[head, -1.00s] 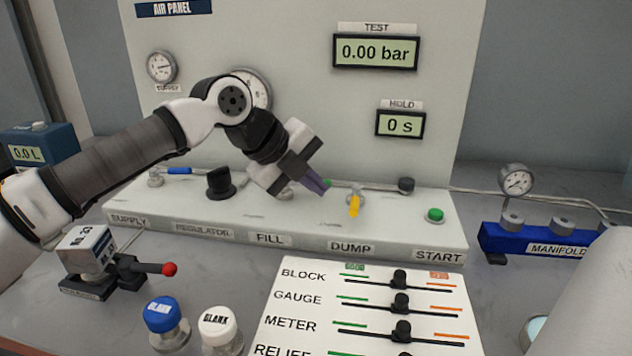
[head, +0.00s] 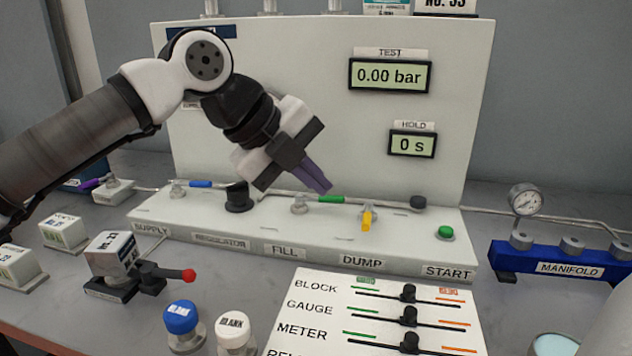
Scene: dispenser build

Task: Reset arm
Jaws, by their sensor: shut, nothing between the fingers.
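My gripper (head: 322,187) has purple fingers and is shut with nothing in it. It hangs in the air in front of the air panel (head: 300,75), angled down to the right. In the picture its tips lie just above the green-handled valve (head: 331,198) over the FILL and DUMP labels; I cannot tell whether they touch. My arm reaches in from the left and hides the panel's left part, including gauges. The test display (head: 390,75) reads 0.00 bar and the hold display (head: 412,144) reads 0 s.
A yellow dump lever (head: 367,218) and a green start button (head: 445,232) are right of my gripper. The blue manifold (head: 560,262) with a gauge stands right.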

